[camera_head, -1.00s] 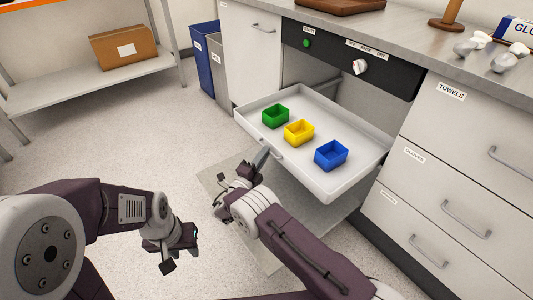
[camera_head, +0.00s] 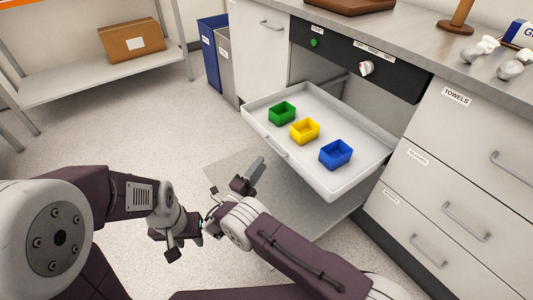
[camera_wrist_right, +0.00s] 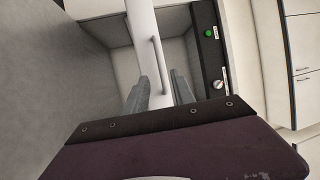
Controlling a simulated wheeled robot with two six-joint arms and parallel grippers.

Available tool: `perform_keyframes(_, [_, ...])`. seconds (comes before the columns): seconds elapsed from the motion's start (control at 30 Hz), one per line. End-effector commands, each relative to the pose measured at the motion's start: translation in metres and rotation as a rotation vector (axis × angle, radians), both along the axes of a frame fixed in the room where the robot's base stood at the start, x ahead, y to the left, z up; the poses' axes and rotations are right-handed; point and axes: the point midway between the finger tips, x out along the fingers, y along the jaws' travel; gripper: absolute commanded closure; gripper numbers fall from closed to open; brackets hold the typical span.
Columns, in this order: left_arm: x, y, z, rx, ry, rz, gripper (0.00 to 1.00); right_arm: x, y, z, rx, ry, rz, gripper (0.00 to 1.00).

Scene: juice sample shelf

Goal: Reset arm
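My right gripper (camera_head: 248,176) hangs in front of the pulled-out white drawer tray (camera_head: 317,185), apart from its front handle (camera_head: 275,147). In the right wrist view its two grey fingers (camera_wrist_right: 160,93) are spread with nothing between them, and the drawer handle (camera_wrist_right: 159,62) shows beyond. My left gripper (camera_head: 180,237) hangs over the floor to the left, close to my right wrist in the picture. I cannot make out whether its fingers are apart. It holds nothing that I can see.
The tray holds a green bin (camera_head: 282,113), a yellow bin (camera_head: 305,132) and a blue bin (camera_head: 336,155). A black control panel (camera_head: 345,55) with a green button and a knob is above it. Closed drawers (camera_head: 440,190) stand right. The floor (camera_head: 110,130) at left is clear.

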Motion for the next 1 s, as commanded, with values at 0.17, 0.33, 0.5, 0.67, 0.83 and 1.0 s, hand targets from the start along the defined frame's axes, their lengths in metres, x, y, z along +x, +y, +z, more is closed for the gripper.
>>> perform_keyframes(0.17, [0.000, 0.000, 0.004, 0.000, 0.000, 0.000, 0.64, -0.013, 0.010, -0.003, 0.000, 0.000, 0.000, 0.69])
perform_keyframes(0.33, [0.000, 0.000, 0.004, 0.000, 0.000, 0.000, 0.64, -0.014, 0.010, -0.004, 0.000, 0.000, -0.001, 0.69])
perform_keyframes(0.5, [0.000, 0.000, 0.004, 0.000, 0.000, 0.000, 0.64, -0.013, 0.010, -0.004, 0.000, 0.000, -0.001, 0.69])
perform_keyframes(0.67, [0.000, 0.000, 0.004, 0.000, 0.000, 0.000, 0.64, -0.011, 0.005, -0.003, 0.000, 0.000, -0.011, 0.69])
perform_keyframes(0.83, [0.000, 0.000, 0.007, 0.000, 0.000, 0.000, 0.64, 0.024, -0.044, 0.068, 0.097, -0.102, -0.138, 0.69])
perform_keyframes(1.0, [0.000, 0.000, 0.010, 0.000, 0.000, 0.000, 0.64, 0.022, -0.164, 0.168, 0.258, -0.160, -0.426, 0.69])
